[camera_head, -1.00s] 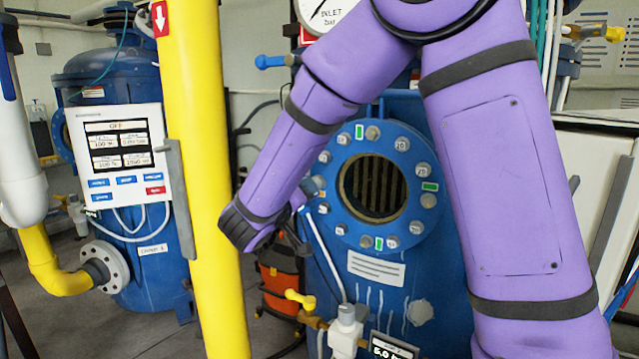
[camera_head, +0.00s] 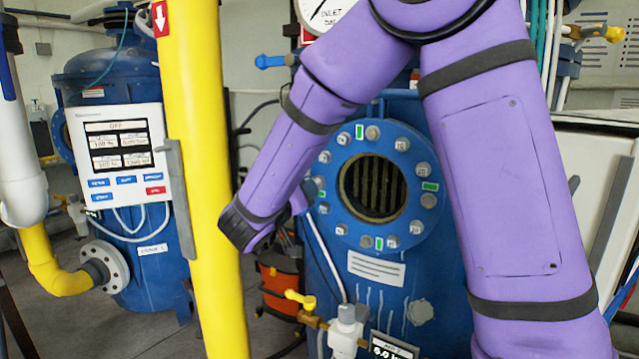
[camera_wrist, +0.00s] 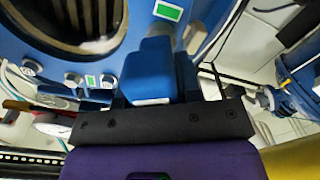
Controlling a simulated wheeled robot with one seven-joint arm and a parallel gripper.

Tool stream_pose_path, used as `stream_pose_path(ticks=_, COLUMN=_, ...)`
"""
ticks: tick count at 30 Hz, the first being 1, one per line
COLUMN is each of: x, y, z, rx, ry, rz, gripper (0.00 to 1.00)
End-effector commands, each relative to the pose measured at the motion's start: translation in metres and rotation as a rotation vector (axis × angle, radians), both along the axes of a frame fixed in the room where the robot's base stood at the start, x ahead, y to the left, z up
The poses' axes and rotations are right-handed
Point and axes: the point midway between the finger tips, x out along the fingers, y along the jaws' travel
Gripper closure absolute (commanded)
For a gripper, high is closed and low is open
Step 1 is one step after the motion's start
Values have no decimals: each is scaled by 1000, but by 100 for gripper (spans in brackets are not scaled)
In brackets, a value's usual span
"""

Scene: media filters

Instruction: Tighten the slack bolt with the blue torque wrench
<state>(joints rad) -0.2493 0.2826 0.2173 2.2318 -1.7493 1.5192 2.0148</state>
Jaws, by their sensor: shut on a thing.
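My gripper (camera_wrist: 155,92) is shut on a blue block-shaped part, which looks like the torque wrench (camera_wrist: 148,68), in the wrist view. The wrench stands between the dark fingers, in front of the blue flange. In the head view the round blue flange (camera_head: 340,220) has a ring of grey bolts (camera_head: 372,132) around a dark grated opening. Green tags sit between some bolts. I cannot tell which bolt is slack. My purple wrist is left of the flange and hides the gripper's fingers there.
A yellow pipe (camera_head: 200,190) stands upright close left of my wrist. A control panel (camera_head: 120,155) hangs behind it on a blue tank. Below the flange are a yellow-handled valve (camera_head: 300,300) and a small display (camera_head: 392,347). An orange-black bag (camera_head: 280,285) stands on the floor.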

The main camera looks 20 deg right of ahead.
Motion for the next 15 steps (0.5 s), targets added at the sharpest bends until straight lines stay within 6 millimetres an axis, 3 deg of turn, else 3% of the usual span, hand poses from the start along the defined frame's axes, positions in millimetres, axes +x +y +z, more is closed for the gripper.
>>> stream_pose_path(ticks=15, x=-3, y=4, z=1, rx=-1, ry=-1, rz=-1, gripper=100)
